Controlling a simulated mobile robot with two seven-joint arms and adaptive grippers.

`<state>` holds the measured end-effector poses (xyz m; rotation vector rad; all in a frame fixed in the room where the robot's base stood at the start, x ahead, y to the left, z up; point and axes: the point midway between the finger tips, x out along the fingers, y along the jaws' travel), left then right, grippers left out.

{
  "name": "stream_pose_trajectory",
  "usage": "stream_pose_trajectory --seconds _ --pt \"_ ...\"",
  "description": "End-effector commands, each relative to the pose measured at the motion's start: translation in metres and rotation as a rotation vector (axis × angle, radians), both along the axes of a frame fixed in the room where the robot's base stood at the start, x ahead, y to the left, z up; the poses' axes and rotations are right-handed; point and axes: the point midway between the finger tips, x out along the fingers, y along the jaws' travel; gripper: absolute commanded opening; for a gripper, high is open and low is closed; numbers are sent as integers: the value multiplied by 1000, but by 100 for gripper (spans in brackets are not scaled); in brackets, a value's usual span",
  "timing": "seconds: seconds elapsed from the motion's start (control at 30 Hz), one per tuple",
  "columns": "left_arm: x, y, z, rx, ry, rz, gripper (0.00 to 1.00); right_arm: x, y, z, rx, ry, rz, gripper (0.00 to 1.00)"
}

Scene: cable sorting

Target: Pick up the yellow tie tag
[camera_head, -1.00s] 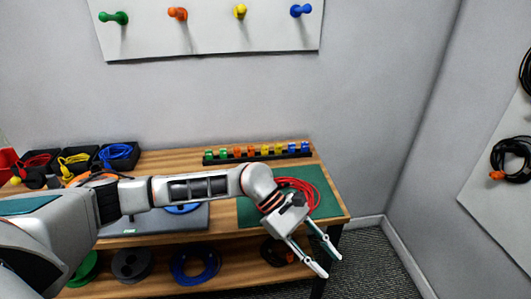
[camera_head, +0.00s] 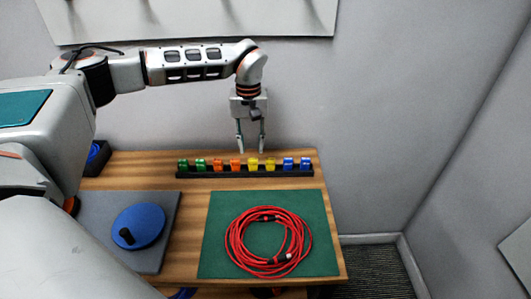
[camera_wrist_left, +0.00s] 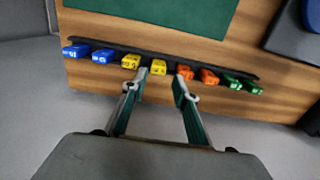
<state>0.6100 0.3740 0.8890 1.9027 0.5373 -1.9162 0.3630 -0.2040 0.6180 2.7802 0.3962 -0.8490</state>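Two yellow tie tags stand side by side in a black rack (camera_head: 212,174) at the back of the table. One yellow tag (camera_head: 253,164) is next to the orange tags, and the other yellow tag (camera_head: 270,166) is next to the blue ones. My left gripper (camera_head: 251,150) points down, open and empty, just above the rack near the yellow tags. In the left wrist view the gripper (camera_wrist_left: 163,80) has its fingers apart, with the yellow tag beside the orange ones (camera_wrist_left: 159,67) showing between the fingertips. The right gripper is out of view.
Green (camera_head: 200,165), orange (camera_head: 235,166) and blue (camera_head: 306,164) tags share the rack. A coiled red cable (camera_head: 268,243) lies on a green mat (camera_head: 217,212) in front. A blue spool (camera_head: 140,226) rests on a grey mat (camera_head: 98,208). The wall rises behind the table.

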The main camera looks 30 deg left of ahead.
Motion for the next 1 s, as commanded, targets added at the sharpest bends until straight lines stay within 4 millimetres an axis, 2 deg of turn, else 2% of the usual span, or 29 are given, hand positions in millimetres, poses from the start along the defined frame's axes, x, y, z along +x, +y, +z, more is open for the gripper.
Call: stream_pose_trajectory --seconds 0.13,0.3,0.47,0.8,1.0 --pt "0 3 -4 6 0 -1 29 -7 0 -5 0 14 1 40" --pt "0 2 -22 5 2 0 29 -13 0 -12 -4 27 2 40" --pt "1 1 -32 4 -1 -1 29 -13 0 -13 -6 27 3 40" --pt "2 0 -76 4 1 0 29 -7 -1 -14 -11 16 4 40" --pt "3 0 -76 3 -4 0 29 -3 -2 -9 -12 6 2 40"
